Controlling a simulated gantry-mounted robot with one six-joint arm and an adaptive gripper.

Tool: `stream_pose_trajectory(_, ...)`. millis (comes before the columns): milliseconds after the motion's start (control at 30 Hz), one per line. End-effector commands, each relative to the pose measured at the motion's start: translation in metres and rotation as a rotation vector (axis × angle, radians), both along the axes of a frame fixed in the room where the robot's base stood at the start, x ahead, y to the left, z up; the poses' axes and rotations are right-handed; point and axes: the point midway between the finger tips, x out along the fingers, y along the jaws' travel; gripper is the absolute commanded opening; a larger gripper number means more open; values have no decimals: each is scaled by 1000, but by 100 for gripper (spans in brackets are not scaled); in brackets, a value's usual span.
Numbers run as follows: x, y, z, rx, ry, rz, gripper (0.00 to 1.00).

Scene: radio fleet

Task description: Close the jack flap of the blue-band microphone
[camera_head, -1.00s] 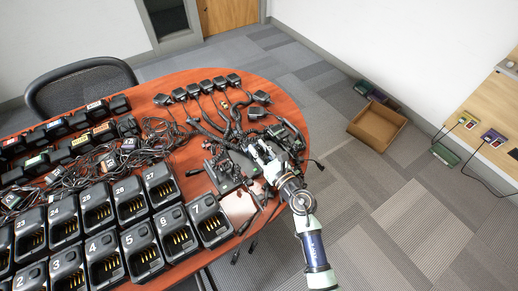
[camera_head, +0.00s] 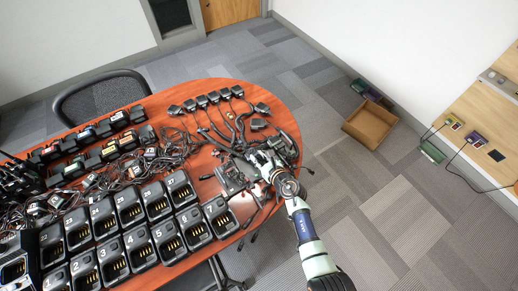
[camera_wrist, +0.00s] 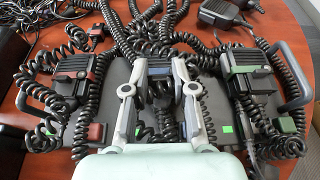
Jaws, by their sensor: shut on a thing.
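In the wrist view my gripper (camera_wrist: 156,78) straddles the middle one of three microphones, one finger on each side, shut on its body. This middle microphone (camera_wrist: 158,70) stands between the red-band microphone (camera_wrist: 77,70) on the left and the green-band microphone (camera_wrist: 248,75) on the right. I take it for the blue-band one, though its band is hard to make out. Its jack flap is hidden behind my gripper. A red block (camera_wrist: 96,132) and a green block (camera_wrist: 287,125) show below the outer microphones. In the head view my gripper (camera_head: 256,160) is low over the right end of the table.
The microphones are on a dark rack with side handles (camera_wrist: 303,75). Coiled cords lie all around it on the red-brown table (camera_head: 195,93). Several numbered chargers (camera_head: 160,205) fill the table to the left. A cardboard box (camera_head: 370,124) stands on the floor at the right.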

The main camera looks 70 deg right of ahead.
Motion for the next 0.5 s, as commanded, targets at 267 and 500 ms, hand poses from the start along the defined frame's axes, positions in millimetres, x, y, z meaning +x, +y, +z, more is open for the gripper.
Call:
stream_pose_trajectory(267,0,0,-1,23,35,1,0)
stream_pose_trajectory(500,0,0,-1,23,34,1,32)
